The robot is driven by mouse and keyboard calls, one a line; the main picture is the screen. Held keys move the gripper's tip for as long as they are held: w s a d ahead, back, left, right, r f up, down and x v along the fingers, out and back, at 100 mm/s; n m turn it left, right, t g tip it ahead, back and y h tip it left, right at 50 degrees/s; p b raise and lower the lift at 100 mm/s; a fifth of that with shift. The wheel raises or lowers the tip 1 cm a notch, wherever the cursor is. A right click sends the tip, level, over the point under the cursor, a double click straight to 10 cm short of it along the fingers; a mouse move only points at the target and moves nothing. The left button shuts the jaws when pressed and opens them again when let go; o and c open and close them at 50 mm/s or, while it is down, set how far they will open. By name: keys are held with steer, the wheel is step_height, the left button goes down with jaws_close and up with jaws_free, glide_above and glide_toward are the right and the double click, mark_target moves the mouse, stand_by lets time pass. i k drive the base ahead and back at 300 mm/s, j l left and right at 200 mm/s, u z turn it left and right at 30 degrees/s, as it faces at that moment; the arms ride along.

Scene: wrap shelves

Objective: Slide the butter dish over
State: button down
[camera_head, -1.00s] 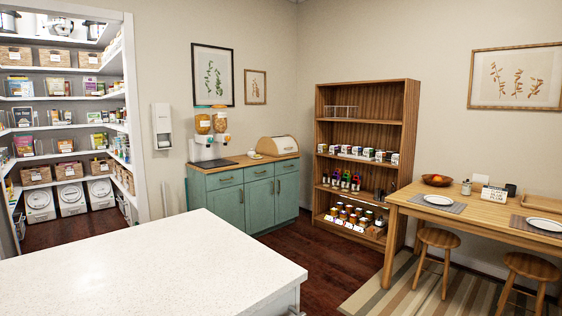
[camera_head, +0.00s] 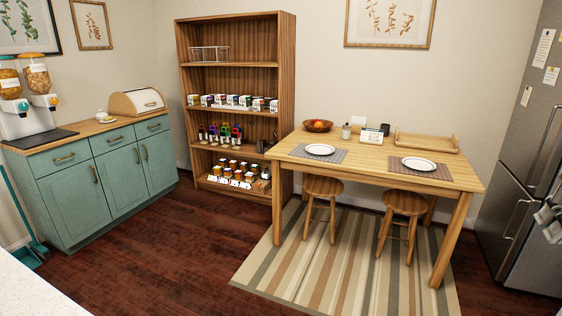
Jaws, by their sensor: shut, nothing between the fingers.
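A small white dish with a rounded lid (camera_head: 103,115), which looks like the butter dish, sits on the wooden top of the teal cabinet (camera_head: 100,175). It stands between the cereal dispensers and the bread box (camera_head: 137,102), apart from both. It is small in view, so its details are hard to tell.
Cereal dispensers (camera_head: 28,95) stand left on the cabinet. A white counter (camera_head: 32,290) fills the lower left corner. A wooden shelf (camera_head: 285,90), a table (camera_head: 375,158) with stools, and a fridge (camera_head: 530,130) stand rightward. Dark floor (camera_head: 165,255) before the cabinet is clear.

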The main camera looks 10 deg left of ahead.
mark_target(107, 119)
steer(key=i+u, duration=0.2)
steer(key=i, duration=0.25)
steer(key=i+l+u, duration=0.15)
steer(key=i, duration=0.35)
steer(key=i+l+u, duration=0.2)
steer(key=i, duration=0.25)
steer(key=i+j+u, duration=0.2)
steer(key=i+u, duration=1.3)
steer(key=i, duration=1)
steer(key=i+l+z, duration=0.15)
steer(key=i, duration=0.5)
steer(key=i+z, duration=0.1)
steer(key=i, duration=0.55)
steer(key=i+z, duration=0.15)
steer(key=i, duration=0.5)
steer(key=i+j+z, duration=0.1)
steer(key=i, duration=0.55)
steer(key=i+j+z, duration=0.15)
steer(key=i, duration=0.45)
steer(key=j, duration=0.1)
